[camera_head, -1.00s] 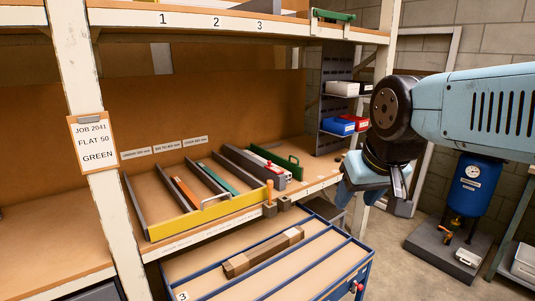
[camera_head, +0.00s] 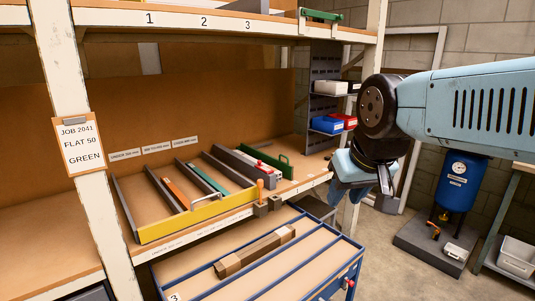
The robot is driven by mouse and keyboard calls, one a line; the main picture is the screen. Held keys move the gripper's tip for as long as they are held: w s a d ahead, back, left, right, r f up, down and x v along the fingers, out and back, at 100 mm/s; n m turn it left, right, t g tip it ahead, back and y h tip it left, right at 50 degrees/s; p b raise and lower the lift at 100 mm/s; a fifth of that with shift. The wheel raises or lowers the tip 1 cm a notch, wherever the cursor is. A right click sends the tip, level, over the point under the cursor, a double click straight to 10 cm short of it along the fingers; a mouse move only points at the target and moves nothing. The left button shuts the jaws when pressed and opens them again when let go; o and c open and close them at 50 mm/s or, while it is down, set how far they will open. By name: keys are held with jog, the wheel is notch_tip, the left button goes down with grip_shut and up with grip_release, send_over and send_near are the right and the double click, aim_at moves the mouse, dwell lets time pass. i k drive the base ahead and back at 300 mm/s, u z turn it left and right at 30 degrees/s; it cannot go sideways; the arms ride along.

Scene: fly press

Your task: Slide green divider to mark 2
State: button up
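The upper shelf edge carries the numbers 1, 2 (camera_head: 204,23) and 3, from left to right. A green bar (camera_head: 322,15) sits at the right end of that shelf, right of the 3. A green plate with a handle cutout (camera_head: 286,166) stands upright at the right of the lower shelf's tray. I cannot tell for sure which of these is the divider. My gripper (camera_head: 376,196) hangs at the right, in front of the shelf's right post and apart from both green things. Its fingers are partly hidden, so its opening is unclear.
The yellow-fronted tray (camera_head: 195,221) holds bars between grey dividers. A blue trolley (camera_head: 310,265) with a brown bar stands in front of the shelf. Blue, red and white bins (camera_head: 326,124) are behind my wrist. A blue tank (camera_head: 459,183) stands at the right.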

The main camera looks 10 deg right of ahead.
aim_at(286, 169)
jog(key=z, duration=1.35)
jog(key=i, duration=0.1)
jog(key=u, duration=3.4)
jog(key=k, duration=1.15)
jog(key=z, duration=1.7)
jog(key=i, duration=0.95)
